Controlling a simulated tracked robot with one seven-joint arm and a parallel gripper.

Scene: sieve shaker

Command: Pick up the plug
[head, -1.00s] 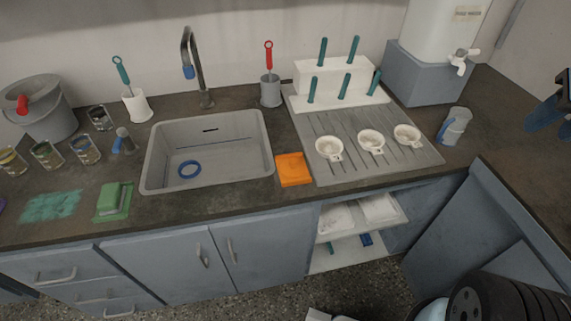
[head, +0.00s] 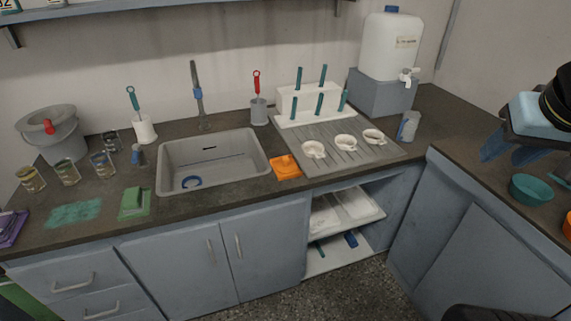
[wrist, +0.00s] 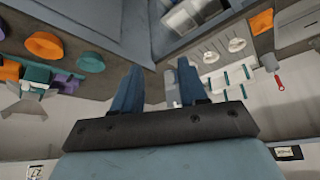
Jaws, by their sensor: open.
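I cannot surely pick out the plug. A small orange piece (head: 285,170) lies on the counter just right of the sink. My gripper (head: 508,150) is at the far right, over the right-hand counter and well away from the sink. In the wrist view my gripper (wrist: 157,85) has its blue fingers apart with nothing between them.
A grey drainboard (head: 370,156) with white cups and a peg rack (head: 310,105) stands right of the sink. The tap (head: 198,95) rises behind it. Jars, a bucket (head: 55,135) and a green sponge (head: 133,200) are at left. A teal bowl (head: 531,189) sits below my gripper.

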